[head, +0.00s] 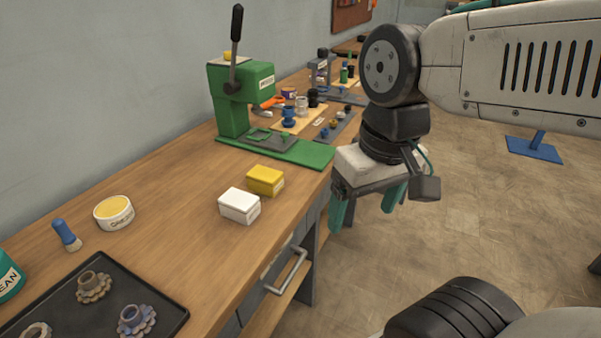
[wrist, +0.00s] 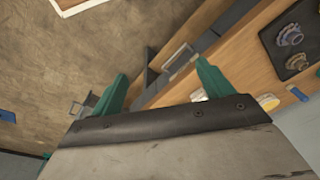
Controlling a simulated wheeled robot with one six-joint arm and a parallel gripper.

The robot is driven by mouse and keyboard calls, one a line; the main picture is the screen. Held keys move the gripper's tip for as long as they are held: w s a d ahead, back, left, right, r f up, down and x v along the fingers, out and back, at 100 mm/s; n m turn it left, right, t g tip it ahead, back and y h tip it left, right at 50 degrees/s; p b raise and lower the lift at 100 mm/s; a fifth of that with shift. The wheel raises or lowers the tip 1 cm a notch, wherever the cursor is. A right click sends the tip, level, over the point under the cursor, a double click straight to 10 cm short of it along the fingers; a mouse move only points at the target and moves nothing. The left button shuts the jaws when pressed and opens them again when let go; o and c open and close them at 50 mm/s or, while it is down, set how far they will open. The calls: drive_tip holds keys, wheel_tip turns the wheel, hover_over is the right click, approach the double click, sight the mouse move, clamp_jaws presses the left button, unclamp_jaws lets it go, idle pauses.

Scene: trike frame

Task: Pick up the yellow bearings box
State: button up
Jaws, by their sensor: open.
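The yellow bearings box (head: 265,180) sits on the wooden workbench, touching or nearly touching a white box (head: 239,206) in front of it. My gripper (head: 365,208) is open and empty, its green fingers pointing down. In the head view it is right of the yellow box, beyond the bench's front edge and over the floor side. In the wrist view my gripper's two fingers (wrist: 162,72) stand wide apart with nothing between them but bench front and floor behind. I cannot make out the yellow box in the wrist view.
A green press (head: 240,95) with its base stands just behind the boxes. A grease tub (head: 113,213), a brush (head: 67,235) and a dark tray (head: 50,300) with gears are nearer on the bench. A drawer handle (head: 288,270) juts from the bench front. Bench left of the boxes is clear.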

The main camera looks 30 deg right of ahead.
sight(267, 174)
drive_tip(key=w+a+f+m+t+y, duration=0.1)
drive_tip(key=w+a+f+m+y, duration=0.1)
drive_tip(key=w+a+m+y, duration=0.45)
drive_tip(key=w+a+f+m+y, duration=0.25)
drive_tip(key=w+m, duration=0.35)
drive_tip(key=w, duration=0.4)
drive_tip(key=w+d+f+m+t, duration=0.3)
drive_tip(key=w+m, duration=0.2)
drive_tip(key=w+d+f+m+t+h, duration=0.1)
drive_tip(key=w+d+f+m+t, duration=0.1)
drive_tip(key=w+d+f+m, duration=0.2)
drive_tip(key=w+d+f+m+t, duration=0.3)
drive_tip(key=w+d+f+m, duration=0.1)
drive_tip(key=w+m, duration=0.3)
drive_tip(key=shift+t+h, duration=0.3)
drive_tip(key=shift+w+f, duration=0.2)
drive_tip(key=shift+w, duration=0.05)
drive_tip(key=x, duration=0.7)
drive_tip(key=shift+d, duration=0.1)
drive_tip(key=c, duration=1.2)
drive_tip(key=shift+c, duration=0.5)
drive_tip(key=shift+r, duration=0.15)
